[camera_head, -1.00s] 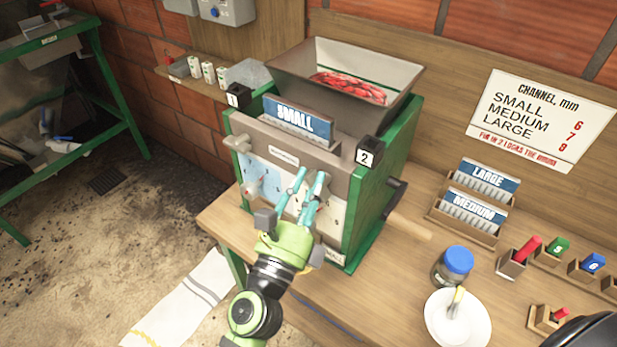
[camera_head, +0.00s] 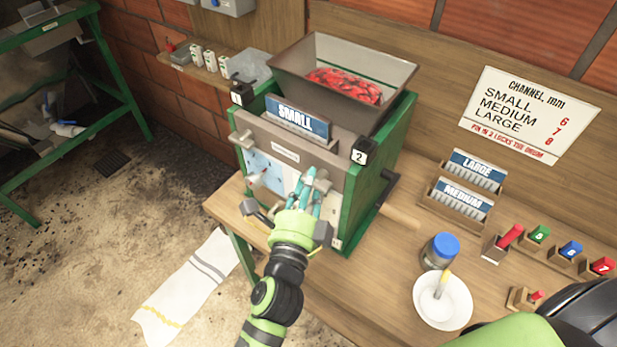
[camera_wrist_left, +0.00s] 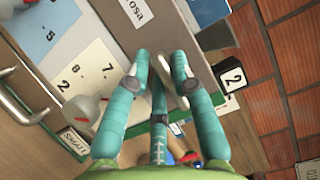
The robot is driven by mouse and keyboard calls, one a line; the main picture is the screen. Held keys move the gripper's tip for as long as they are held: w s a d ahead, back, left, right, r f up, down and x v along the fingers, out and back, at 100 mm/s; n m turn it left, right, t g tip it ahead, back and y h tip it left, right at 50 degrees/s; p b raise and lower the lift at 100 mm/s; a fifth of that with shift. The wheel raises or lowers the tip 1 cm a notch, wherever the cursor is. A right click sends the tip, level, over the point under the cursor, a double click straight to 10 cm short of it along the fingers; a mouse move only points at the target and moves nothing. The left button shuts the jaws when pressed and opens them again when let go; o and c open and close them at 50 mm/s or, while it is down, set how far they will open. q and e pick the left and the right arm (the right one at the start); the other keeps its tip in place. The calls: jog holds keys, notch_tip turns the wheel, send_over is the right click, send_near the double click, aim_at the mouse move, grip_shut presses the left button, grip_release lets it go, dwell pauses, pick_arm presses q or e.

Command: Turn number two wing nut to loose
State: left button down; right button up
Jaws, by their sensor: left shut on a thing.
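The green pulper (camera_head: 378,182) stands on the wooden table, its grey front panel facing my left arm. My left gripper (camera_head: 314,178) has its teal fingers at the right part of this panel, below the black number 2 block (camera_head: 360,157). In the left wrist view the fingers (camera_wrist_left: 165,75) are shut around a small grey metal piece (camera_wrist_left: 163,66), apparently the number two wing nut; the fingers hide most of it, so its angle cannot be told. Another grey wing nut (camera_head: 243,140) shows at the panel's left, below the number 1 block (camera_head: 237,98). My right gripper is not in view.
A dial with a red-marked knob (camera_head: 256,180) sits left of the fingers. A crank handle (camera_head: 400,217) sticks out at the pulper's right. A blue-lidded jar (camera_head: 440,250), a white bowl (camera_head: 443,302) and coloured pins (camera_head: 510,237) stand farther right.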

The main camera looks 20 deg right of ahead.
pick_arm(q)
jog(key=shift+w+r+n, duration=0.1)
jog(key=shift+r+n, duration=0.4)
jog(key=shift+r, duration=0.05)
jog(key=c, duration=1.1)
grip_release()
jog(key=shift+w+a+f, duration=0.1)
jog(key=shift+f, duration=0.05)
jog(key=shift+s+f, duration=0.15)
jog(key=shift+s, duration=0.3)
jog(key=v, duration=1.1)
jog(key=shift+s+a, duration=0.15)
